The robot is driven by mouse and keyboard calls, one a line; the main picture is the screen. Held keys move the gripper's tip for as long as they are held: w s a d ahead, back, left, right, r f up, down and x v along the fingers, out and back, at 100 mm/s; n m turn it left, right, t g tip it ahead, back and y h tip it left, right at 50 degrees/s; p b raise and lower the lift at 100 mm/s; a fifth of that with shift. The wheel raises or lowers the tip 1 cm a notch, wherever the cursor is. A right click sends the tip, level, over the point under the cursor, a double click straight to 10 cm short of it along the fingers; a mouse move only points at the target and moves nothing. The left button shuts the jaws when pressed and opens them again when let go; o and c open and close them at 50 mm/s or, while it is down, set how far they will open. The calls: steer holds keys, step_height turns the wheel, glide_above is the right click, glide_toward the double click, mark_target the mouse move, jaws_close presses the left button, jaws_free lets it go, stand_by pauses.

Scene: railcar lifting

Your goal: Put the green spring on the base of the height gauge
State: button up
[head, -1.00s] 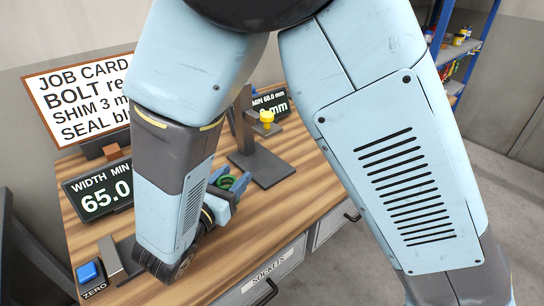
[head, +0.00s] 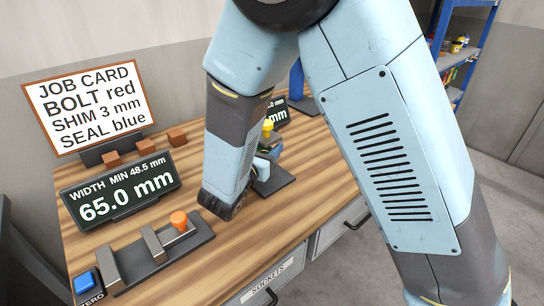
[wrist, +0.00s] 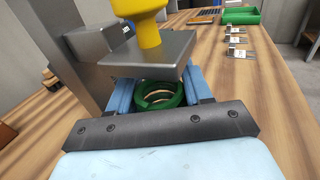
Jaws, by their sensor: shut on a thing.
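In the wrist view the green spring (wrist: 158,95) sits between the blue fingers of my gripper (wrist: 158,86), which is shut on it. The height gauge's grey plate (wrist: 135,48), with a yellow knob (wrist: 149,25) on top, is just beyond and above the spring. Its column (wrist: 78,65) stands to the left. In the head view the gripper (head: 270,156) is at the gauge, over or beside its dark base (head: 275,183); the yellow knob (head: 267,128) shows behind. My arm hides much of the gauge. I cannot tell whether the spring touches the base.
A width gauge with an orange knob (head: 179,220), its display (head: 122,190) and a blue button (head: 86,281) are at the left. The job card (head: 90,105) and small brown blocks (head: 144,147) stand behind. A green tray (wrist: 240,16) lies far off. The front right wood is clear.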

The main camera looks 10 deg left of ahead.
steer(key=shift+w+d, duration=0.2)
steer(key=shift+w, duration=0.4)
steer(key=shift+w+f, duration=0.1)
steer(key=shift+f, duration=1.65)
steer(key=shift+f, duration=0.1)
steer(key=o, duration=1.2)
steer(key=shift+o, duration=0.2)
steer(key=v, duration=1.2)
